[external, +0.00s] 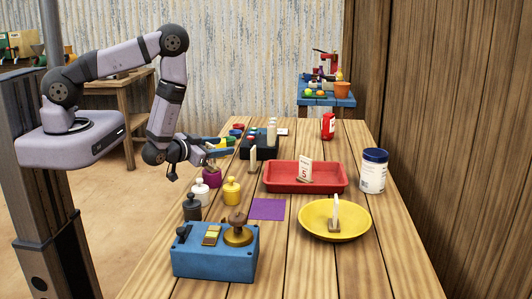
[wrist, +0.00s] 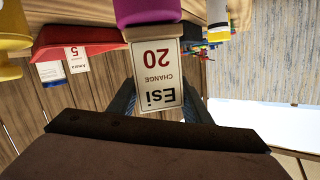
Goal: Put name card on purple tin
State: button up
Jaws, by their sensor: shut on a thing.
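The name card (wrist: 157,75), white with "Esi", "CHANGE" and "20", is between my gripper's fingers (wrist: 160,104) and appears upside down in the wrist view. Its wooden foot (wrist: 152,34) is right at the purple tin (wrist: 147,11); I cannot tell whether they touch. In the external view the purple tin (external: 212,178) stands on the table's left side. My gripper (external: 212,153) is just above it, shut on the card, which the fingers mostly hide there.
A yellow weight (external: 231,191), a dark weight (external: 191,208) and a blue balance box (external: 215,255) stand in front. A red tray (external: 335,187) and a yellow plate (external: 358,228) hold other cards. A purple mat (external: 267,209) lies flat. A black box (external: 262,150) is behind.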

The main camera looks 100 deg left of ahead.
aim_at(210, 147)
jog(key=shift+f, duration=0.15)
jog(key=o, duration=1.2)
jog(key=shift+c, duration=0.2)
jog(key=v, duration=0.5)
jog(key=p+v, duration=0.1)
jog(key=v, duration=0.4)
jog(key=shift+w+r, duration=0.15)
jog(key=shift+r, duration=0.05)
jog(key=shift+p+v, duration=0.6)
jog(key=shift+v, duration=0.5)
